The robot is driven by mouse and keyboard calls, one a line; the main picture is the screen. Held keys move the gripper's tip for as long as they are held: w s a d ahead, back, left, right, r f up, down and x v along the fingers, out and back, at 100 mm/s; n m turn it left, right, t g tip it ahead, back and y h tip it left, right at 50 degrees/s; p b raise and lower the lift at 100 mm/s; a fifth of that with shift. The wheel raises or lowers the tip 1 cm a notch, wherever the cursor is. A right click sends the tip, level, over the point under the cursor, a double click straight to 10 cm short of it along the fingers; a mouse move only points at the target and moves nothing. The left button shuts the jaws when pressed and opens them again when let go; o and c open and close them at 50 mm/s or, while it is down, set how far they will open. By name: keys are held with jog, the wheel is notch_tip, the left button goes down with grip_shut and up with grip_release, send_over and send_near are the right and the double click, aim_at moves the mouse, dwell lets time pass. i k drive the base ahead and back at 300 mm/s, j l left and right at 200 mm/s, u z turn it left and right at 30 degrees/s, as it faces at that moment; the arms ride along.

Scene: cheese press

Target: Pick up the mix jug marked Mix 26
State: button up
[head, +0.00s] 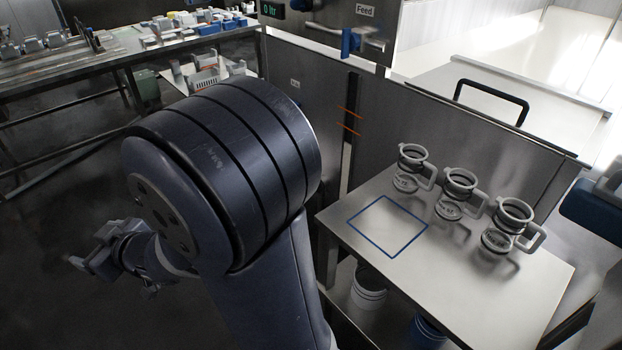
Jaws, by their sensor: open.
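Three grey jugs with side handles stand in a row on the steel table at the right: a left jug (411,168), a middle jug (457,194) and a right jug (508,224). Each has a round label on its front, too small to read, so I cannot tell which is Mix 26. Their handles point to the right. My gripper (84,262) is at the far left, open and empty, well apart from the jugs, with my large arm between them.
A blue square outline (388,226) marks a bare area of the steel table (460,290), left of the jugs. A steel panel (440,140) stands behind. Buckets (369,287) sit below the table. A cluttered workbench (120,50) is at the back left.

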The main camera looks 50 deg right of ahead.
aim_at(511, 220)
jog(key=i+z, duration=0.1)
jog(key=z, duration=0.85)
jog(key=i+j+z, duration=0.1)
jog(key=z, duration=0.4)
jog(key=i+j+z, duration=0.1)
jog(key=z, duration=0.35)
jog(key=j+z, duration=0.1)
jog(key=z, duration=0.4)
jog(key=j+z, duration=0.1)
jog(key=z, duration=0.4)
jog(key=j+z, duration=0.15)
jog(key=z, duration=0.3)
jog(key=j+z, duration=0.15)
jog(key=z, duration=0.25)
jog(key=i+j+z, duration=0.1)
jog(key=z, duration=0.25)
jog(key=j+z, duration=0.25)
jog(key=z, duration=0.15)
